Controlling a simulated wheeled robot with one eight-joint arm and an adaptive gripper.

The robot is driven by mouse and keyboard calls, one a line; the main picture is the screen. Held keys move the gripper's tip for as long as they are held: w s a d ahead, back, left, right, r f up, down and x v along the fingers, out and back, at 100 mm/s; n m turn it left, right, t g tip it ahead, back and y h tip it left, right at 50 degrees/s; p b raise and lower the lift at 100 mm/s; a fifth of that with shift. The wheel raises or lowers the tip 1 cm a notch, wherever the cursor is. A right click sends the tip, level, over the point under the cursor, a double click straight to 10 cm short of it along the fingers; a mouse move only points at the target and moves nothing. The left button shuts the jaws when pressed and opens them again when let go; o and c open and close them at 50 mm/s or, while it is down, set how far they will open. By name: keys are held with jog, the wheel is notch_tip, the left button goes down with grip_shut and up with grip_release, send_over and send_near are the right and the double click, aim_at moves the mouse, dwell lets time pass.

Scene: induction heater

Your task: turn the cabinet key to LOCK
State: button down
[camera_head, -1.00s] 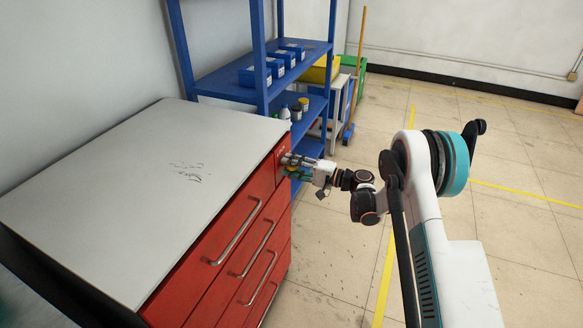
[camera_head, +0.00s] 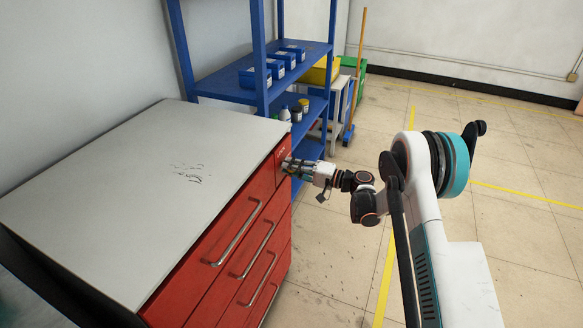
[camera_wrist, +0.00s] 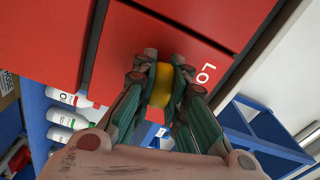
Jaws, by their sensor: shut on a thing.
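The red cabinet (camera_head: 215,255) stands at the left of the head view, its drawer fronts facing right. My gripper (camera_head: 289,163) is at the upper far corner of its front. In the wrist view my gripper (camera_wrist: 162,82) is shut on the yellow key (camera_wrist: 161,86), with one finger on each side of it. The key is against the red panel (camera_wrist: 210,25); its tip and the lock are hidden behind it and the fingers.
A blue shelf unit (camera_head: 262,90) with blue bins and bottles stands behind the cabinet. Handles (camera_head: 237,233) stick out from the drawers below my gripper. The grey cabinet top (camera_head: 130,190) is bare except for dark marks. Floor to the right is open.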

jog(key=n, duration=0.4)
jog(key=shift+n, duration=0.3)
jog(key=n, duration=0.3)
jog(key=shift+n, duration=0.3)
jog(key=n, duration=0.3)
jog(key=shift+n, duration=0.3)
jog(key=shift+f+n, duration=0.1)
jog(key=shift+n, duration=1.8)
jog(key=c, duration=1.6)
grip_release()
